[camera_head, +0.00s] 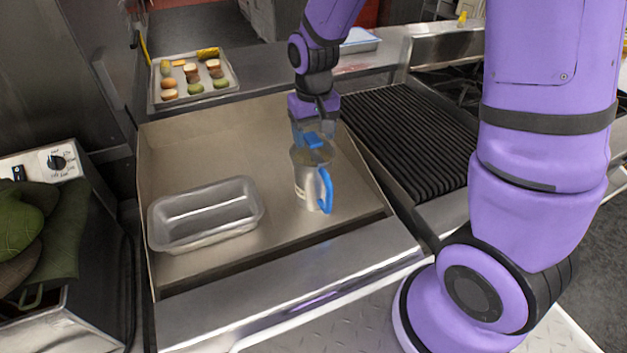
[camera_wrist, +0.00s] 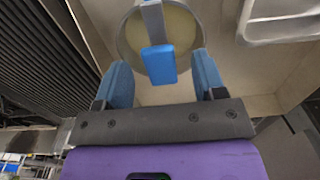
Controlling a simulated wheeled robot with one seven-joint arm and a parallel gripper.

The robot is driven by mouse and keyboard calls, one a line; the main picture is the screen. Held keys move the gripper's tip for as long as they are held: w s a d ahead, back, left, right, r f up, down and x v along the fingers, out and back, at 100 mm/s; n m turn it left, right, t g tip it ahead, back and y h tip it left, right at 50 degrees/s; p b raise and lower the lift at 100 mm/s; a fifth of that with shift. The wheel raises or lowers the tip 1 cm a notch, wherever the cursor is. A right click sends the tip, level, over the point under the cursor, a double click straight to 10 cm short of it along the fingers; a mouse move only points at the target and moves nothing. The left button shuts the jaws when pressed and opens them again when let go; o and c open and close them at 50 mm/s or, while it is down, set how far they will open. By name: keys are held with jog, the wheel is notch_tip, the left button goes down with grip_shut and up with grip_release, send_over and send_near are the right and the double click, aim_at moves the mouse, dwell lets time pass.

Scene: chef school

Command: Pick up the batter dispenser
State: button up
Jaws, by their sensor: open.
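In the wrist view, the dispenser (camera_wrist: 128,40) shows from above with pale contents and a blue tab (camera_wrist: 158,64). The two blue fingers of my gripper (camera_wrist: 160,75) are apart, with the tab between them in the picture. I cannot tell whether they touch it.
A metal loaf pan (camera_head: 205,214) sits left of the dispenser; its rim also shows in the wrist view (camera_wrist: 243,22). A tray (camera_head: 157,97) of small foods stands at the back left. A ribbed black grill (camera_head: 410,135) lies to the right. The griddle's back left is clear.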

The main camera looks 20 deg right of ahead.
jog(key=shift+f, duration=1.25)
jog(key=shift+c, duration=0.5)
grip_shut()
